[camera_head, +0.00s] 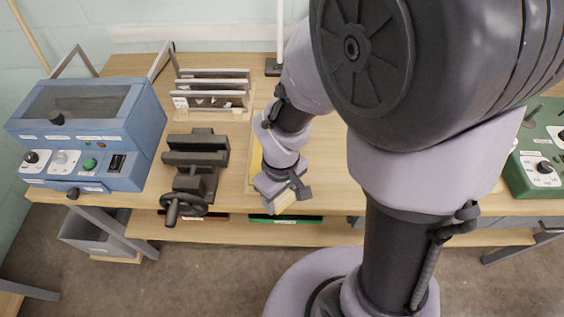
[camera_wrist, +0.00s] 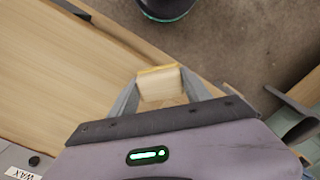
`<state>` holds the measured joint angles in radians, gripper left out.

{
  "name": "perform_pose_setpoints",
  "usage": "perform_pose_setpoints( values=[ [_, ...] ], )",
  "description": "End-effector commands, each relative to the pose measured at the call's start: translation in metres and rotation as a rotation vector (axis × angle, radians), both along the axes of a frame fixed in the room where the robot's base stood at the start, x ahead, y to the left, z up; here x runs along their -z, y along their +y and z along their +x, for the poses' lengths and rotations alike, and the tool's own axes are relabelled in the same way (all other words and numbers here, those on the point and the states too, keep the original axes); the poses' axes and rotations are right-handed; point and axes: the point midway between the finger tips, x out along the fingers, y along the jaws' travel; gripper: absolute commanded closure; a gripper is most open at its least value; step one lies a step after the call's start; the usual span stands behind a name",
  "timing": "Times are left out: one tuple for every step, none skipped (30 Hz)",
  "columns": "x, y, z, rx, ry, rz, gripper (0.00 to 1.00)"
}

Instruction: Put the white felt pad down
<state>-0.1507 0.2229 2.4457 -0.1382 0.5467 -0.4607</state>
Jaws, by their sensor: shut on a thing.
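My gripper (camera_head: 285,201) is low over the front edge of the wooden bench, right of the dark vise. In the wrist view my gripper (camera_wrist: 160,92) has its two grey fingers closed on the sides of a cream-white block, which I take for the white felt pad (camera_wrist: 158,86). The pad has a yellowish strip along its far edge. In the head view the pad (camera_head: 279,206) is a small pale patch at the fingers. Whether it touches anything beneath cannot be told.
A dark vise (camera_head: 195,165) and a slotted rack (camera_head: 212,95) stand left of my gripper. A blue machine (camera_head: 95,125) is farther left, a green one (camera_head: 540,150) at the right. A yellow item (camera_head: 256,160) lies partly behind my wrist. The bench front (camera_head: 335,195) is bare.

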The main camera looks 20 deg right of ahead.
Motion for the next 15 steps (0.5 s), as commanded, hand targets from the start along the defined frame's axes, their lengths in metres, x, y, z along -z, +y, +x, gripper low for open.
perform_pose_setpoints(
  values=[
    [0.004, -0.006, 0.016, 0.005, -0.002, 0.000, 0.82],
    [0.005, -0.009, 0.026, 0.006, -0.001, 0.000, 0.82],
    [0.007, -0.014, 0.040, 0.005, 0.000, -0.001, 0.82],
    [0.008, -0.017, 0.050, 0.004, -0.001, 0.000, 0.82],
    [0.009, -0.021, 0.060, 0.005, -0.001, 0.000, 0.82],
    [0.011, -0.025, 0.074, 0.005, 0.000, 0.000, 0.82],
    [0.011, -0.029, 0.084, 0.004, -0.001, 0.000, 0.82],
    [0.012, -0.031, 0.093, 0.003, 0.000, -0.001, 0.82],
    [0.013, -0.035, 0.104, 0.003, 0.000, -0.001, 0.82],
    [0.013, -0.038, 0.112, 0.002, -0.001, 0.000, 0.82],
    [0.014, -0.039, 0.117, 0.002, 0.000, 0.000, 0.82],
    [0.014, -0.041, 0.124, 0.001, 0.000, 0.000, 0.82],
    [0.014, -0.042, 0.127, 0.001, 0.000, 0.000, 0.82],
    [0.014, -0.043, 0.129, 0.001, 0.000, 0.000, 0.82],
    [0.017, -0.044, 0.131, 0.001, 0.001, 0.000, 0.82]
  ],
)
